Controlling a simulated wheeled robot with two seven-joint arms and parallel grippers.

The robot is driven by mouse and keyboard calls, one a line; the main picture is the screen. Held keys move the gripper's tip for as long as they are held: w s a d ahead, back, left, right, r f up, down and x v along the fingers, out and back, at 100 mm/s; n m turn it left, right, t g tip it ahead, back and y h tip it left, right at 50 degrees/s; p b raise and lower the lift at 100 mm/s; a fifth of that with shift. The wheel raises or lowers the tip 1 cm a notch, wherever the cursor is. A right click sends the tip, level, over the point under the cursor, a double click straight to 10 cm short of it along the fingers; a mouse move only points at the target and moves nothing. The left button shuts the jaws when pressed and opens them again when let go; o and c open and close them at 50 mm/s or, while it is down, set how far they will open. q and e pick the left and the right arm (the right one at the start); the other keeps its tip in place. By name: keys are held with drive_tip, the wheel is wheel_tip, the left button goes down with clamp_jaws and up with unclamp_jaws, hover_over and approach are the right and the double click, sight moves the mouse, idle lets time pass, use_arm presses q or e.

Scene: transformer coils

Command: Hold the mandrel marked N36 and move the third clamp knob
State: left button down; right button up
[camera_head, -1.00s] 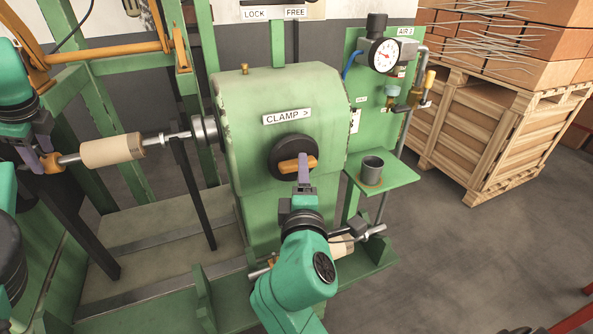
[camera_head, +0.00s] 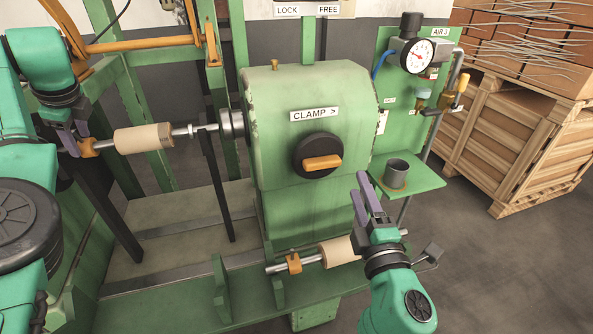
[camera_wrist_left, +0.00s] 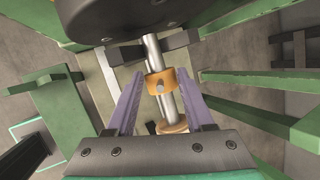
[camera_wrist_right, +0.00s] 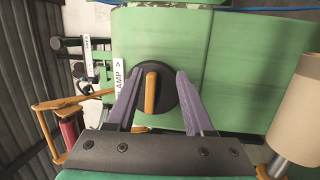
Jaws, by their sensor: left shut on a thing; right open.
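A steel mandrel with a tan paper coil (camera_head: 145,138) runs level into the green machine's chuck (camera_head: 232,122). My left gripper (camera_head: 82,146) is shut on the mandrel's orange collar (camera_head: 92,148) at its left end. The collar also shows in the left wrist view (camera_wrist_left: 160,81). I cannot read N36 on the mandrel. The round black clamp knob (camera_head: 317,155) with an orange bar sits below the CLAMP label (camera_head: 314,114). The bar lies nearly level. My right gripper (camera_head: 364,190) is open and empty, right of and below the knob. In the right wrist view the knob (camera_wrist_right: 153,92) shows beyond the fingers.
A second mandrel with a tan coil (camera_head: 340,252) lies on the low green shelf beside my right forearm. A grey cup (camera_head: 396,174) stands on a small green shelf under the air gauge (camera_head: 418,56). A wooden crate (camera_head: 520,130) stands at right.

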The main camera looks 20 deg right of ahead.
sight(327, 166)
drive_tip(key=s+r+n+g+y, duration=0.25)
drive_tip(key=s+n+y, duration=0.35)
drive_tip(key=y, duration=0.5)
drive_tip(key=shift+n, duration=0.5)
drive_tip(key=x, duration=0.8)
drive_tip(key=d+x, duration=0.1)
drive_tip(key=x, duration=0.3)
drive_tip(key=shift+w+a+f, duration=0.1)
drive_tip(key=shift+w, duration=0.35)
clamp_jaws()
